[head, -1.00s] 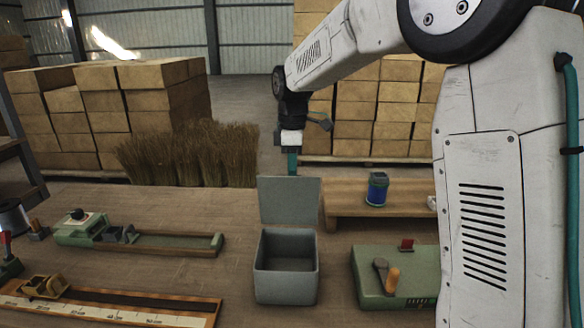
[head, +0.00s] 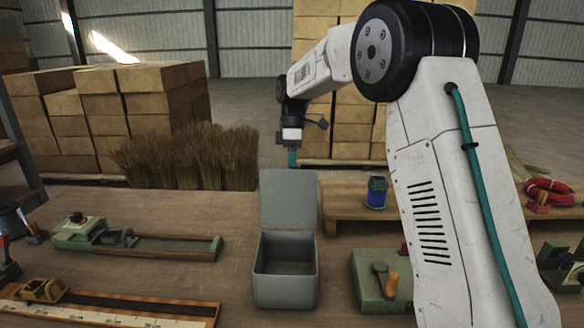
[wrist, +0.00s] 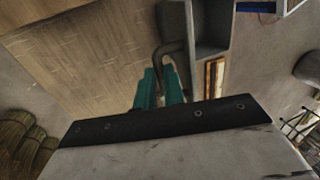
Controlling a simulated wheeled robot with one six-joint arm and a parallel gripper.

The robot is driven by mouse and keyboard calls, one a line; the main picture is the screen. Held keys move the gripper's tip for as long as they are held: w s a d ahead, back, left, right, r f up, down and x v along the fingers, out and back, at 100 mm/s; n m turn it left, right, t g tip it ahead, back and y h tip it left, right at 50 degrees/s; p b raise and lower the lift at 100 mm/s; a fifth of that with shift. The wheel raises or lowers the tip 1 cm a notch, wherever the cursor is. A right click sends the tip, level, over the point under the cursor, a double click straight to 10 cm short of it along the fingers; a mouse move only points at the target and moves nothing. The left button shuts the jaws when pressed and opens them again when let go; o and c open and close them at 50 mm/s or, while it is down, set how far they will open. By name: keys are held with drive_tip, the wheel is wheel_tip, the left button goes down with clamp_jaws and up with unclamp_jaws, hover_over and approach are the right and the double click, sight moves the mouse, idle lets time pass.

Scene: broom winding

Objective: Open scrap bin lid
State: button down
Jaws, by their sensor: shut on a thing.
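The scrap bin (head: 286,291) is a grey open-topped box on the table in the middle of the head view, and its inside looks empty. Its flat grey lid (head: 289,203) stands up at the bin's far edge. My gripper (head: 292,160) is just behind the lid's top edge, and the lid hides the fingertips there. In the wrist view, the teal fingers of my gripper (wrist: 160,86) are closed around the end of a dark curved handle (wrist: 173,48) by the grey bin (wrist: 211,32).
A green block (head: 370,285) with an orange-handled tool is right of the bin. A low wooden shelf (head: 345,203) with a blue spool (head: 376,192) stands behind it. A green fixture (head: 150,243) and a ruled board (head: 120,315) lie left. Broom bristles (head: 190,158) stand behind.

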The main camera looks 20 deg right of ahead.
drive_tip(key=c, duration=1.5)
unclamp_jaws()
drive_tip(key=v, duration=0.7)
drive_tip(key=shift+r, duration=0.45)
drive_tip(key=shift+w, duration=0.1)
